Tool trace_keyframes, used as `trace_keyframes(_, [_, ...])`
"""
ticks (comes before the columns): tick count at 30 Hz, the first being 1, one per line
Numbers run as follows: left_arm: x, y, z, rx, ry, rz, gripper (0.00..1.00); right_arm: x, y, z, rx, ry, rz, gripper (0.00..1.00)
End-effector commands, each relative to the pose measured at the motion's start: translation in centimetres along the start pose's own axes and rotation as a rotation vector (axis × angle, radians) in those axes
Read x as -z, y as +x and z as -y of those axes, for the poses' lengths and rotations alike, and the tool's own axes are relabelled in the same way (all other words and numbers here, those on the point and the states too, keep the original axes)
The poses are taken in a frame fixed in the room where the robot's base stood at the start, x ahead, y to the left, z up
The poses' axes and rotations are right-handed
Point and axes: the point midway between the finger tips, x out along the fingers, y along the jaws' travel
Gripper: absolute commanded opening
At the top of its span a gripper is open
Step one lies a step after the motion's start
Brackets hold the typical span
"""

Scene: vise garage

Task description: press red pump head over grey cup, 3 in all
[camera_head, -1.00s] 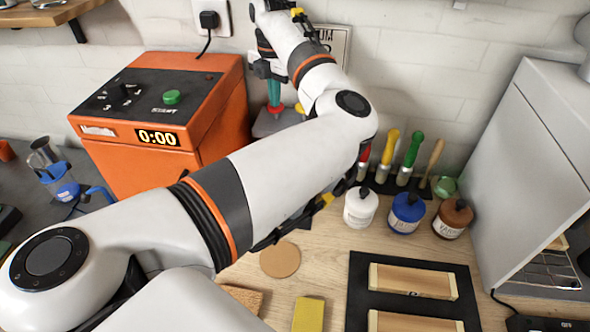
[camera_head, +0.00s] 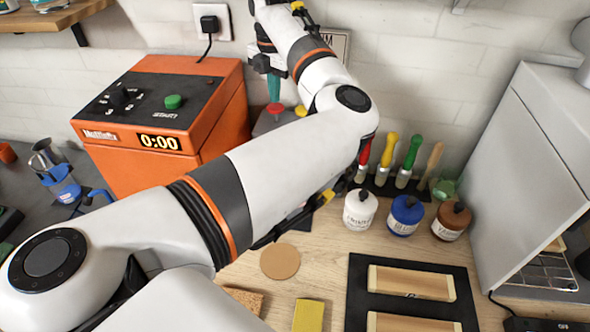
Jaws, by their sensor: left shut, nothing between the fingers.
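My left gripper (camera_head: 273,101) reaches over my forearm toward the back wall. Its teal fingertips are shut, empty and point down, just over the red pump head (camera_head: 275,109). I cannot tell whether they touch it. A yellow pump head (camera_head: 300,110) stands just to its right. Both are on a grey block (camera_head: 262,125), mostly hidden behind my arm. The grey cup is not visible; my arm covers the area in front of the pumps. My right gripper is not in view.
An orange machine (camera_head: 160,120) reading 0:00 stands left of the pumps. White (camera_head: 360,208), blue (camera_head: 405,215) and brown (camera_head: 451,221) jars stand right, before a rack of brushes. A round cork coaster (camera_head: 280,261) and a yellow sponge (camera_head: 308,315) lie on the bench.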

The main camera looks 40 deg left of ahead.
Motion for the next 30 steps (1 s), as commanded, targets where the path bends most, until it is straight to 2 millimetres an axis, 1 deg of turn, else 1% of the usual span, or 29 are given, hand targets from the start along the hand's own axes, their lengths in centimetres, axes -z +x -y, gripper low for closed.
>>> trace_keyframes(26, [0.0,3.0,0.0,0.000,0.000,0.001,0.00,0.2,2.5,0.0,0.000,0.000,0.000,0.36])
trace_keyframes(30, [0.0,3.0,0.0,-0.001,0.000,0.002,0.00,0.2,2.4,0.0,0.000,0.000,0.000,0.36])
